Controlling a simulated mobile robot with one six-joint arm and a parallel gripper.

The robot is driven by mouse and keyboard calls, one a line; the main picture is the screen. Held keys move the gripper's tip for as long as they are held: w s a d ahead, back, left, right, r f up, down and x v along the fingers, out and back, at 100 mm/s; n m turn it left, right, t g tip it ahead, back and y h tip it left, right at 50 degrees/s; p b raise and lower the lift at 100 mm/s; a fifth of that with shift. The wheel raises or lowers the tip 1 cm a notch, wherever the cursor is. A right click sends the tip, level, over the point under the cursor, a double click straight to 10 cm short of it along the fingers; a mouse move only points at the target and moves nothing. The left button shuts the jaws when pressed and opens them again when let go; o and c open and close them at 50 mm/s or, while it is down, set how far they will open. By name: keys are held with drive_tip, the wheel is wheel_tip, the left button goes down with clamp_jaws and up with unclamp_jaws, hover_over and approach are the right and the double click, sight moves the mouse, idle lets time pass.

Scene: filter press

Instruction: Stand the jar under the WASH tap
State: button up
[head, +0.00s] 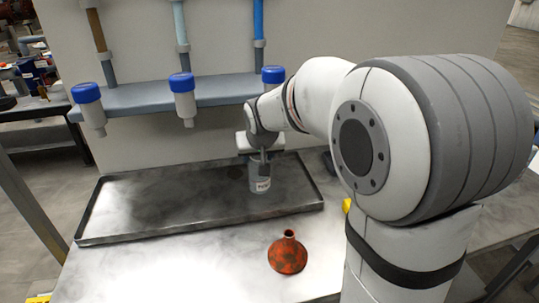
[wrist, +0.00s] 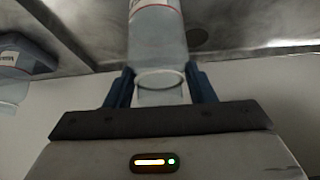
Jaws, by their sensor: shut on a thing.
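The jar (head: 260,183) is a pale, clear container with a white label, upright over the right part of the dark tray (head: 130,236). My gripper (head: 261,160) is shut on its upper part. In the wrist view the jar (wrist: 157,42) sits between the two blue fingers (wrist: 160,88). I cannot tell whether its base touches the tray. Three blue-capped taps hang from the grey shelf: left (head: 89,105), middle (head: 184,97) and right (head: 273,76). My arm partly hides the right one. No tap name is readable, so I cannot tell which is WASH.
An orange-red funnel-shaped vessel (head: 288,253) stands on the bench in front of the tray. The tray has a raised rim. The grey shelf (head: 138,97) overhangs its back. The tray's left and middle are clear. A small yellow thing (head: 347,205) shows beside my arm.

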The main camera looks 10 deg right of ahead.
drive_tip(key=d, duration=0.1)
drive_tip(key=d+f, duration=0.1)
drive_tip(key=w+d, duration=0.1)
drive_tip(key=d, duration=0.1)
drive_tip(key=shift+f, duration=0.25)
drive_tip(key=shift+f, duration=0.1)
drive_tip(key=o, duration=1.3)
